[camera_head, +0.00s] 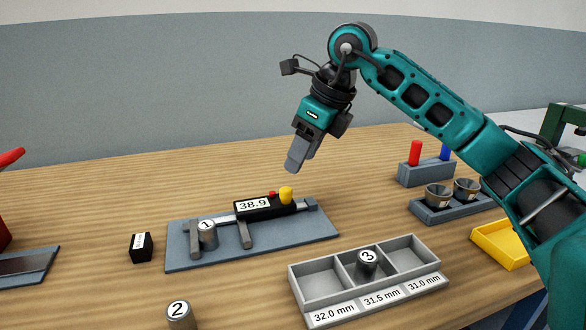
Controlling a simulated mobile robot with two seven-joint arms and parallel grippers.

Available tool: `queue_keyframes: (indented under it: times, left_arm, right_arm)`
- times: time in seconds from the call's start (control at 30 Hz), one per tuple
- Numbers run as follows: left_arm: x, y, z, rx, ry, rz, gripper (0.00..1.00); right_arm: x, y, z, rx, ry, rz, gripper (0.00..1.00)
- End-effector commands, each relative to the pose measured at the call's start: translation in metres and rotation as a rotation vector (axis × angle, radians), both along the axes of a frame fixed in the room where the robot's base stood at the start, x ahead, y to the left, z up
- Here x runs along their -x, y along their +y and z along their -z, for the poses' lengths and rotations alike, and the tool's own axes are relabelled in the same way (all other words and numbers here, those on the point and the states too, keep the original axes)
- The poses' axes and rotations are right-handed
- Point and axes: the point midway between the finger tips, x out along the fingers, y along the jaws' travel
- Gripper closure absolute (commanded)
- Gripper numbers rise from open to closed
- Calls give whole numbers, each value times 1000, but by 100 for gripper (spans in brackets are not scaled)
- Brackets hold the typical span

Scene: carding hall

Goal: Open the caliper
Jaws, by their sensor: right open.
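The caliper (265,208) lies on a blue-grey plate (290,238), its display reading 38.9, with a yellow knob (286,194) and a small red button on top. A grey cylinder marked 1 (208,236) stands between its two jaws, close to the left jaw, with a gap to the right jaw (246,234). My right gripper (295,162) hangs above and behind the yellow knob, apart from it, pointing down and open, with nothing seen in it. My left gripper is not in view.
Cylinder 2 (180,316) stands at the front. Cylinder 3 (367,263) is in the middle compartment, labelled 31.5 mm, of a grey tray (295,285). A black block (141,247) sits left of the plate. Cup holder (450,208), peg block (427,172) and yellow tray (500,246) stand right.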

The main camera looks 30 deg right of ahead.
Motion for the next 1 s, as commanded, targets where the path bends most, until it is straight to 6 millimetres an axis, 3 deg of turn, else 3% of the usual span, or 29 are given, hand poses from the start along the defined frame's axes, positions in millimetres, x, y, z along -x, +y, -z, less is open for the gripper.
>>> queue_keyframes:
  times: [0.1,0.3,1.0]
  left_arm:
    - [0,-1,-7,3,0,-2,48]
    - [0,-2,-11,7,0,-5,48]
    - [-1,0,-11,1,-2,-1,48]
  right_arm:
    - [8,-5,-25,0,-4,1,48]
    - [15,-9,-43,0,0,0,48]
    - [16,-10,-45,0,0,1,48]
